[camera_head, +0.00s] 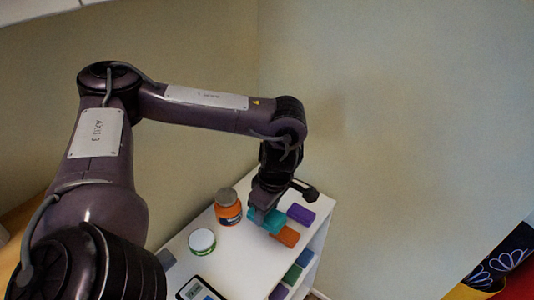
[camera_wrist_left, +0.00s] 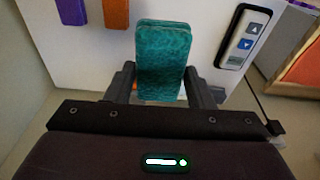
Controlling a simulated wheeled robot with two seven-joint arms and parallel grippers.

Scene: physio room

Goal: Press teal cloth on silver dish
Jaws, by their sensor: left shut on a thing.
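The teal cloth (camera_head: 268,217) is a folded, thick block over the white table top. In the left wrist view the teal cloth (camera_wrist_left: 163,50) stands out between the two dark fingers. My left gripper (camera_head: 263,213) is shut on it; the fingers (camera_wrist_left: 164,88) flank its near end in the left wrist view. I cannot tell whether the cloth touches the table. I cannot make out a silver dish in either view; the gripper and cloth hide part of the table. My right gripper is not in view.
Near the cloth lie an orange block (camera_head: 289,237) and a purple block (camera_head: 301,214). An orange jar (camera_head: 229,211), a green-and-white tub (camera_head: 202,242) and a display device (camera_head: 197,290) stand to the left. Coloured items (camera_head: 292,274) fill the shelf below. Walls close in behind.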

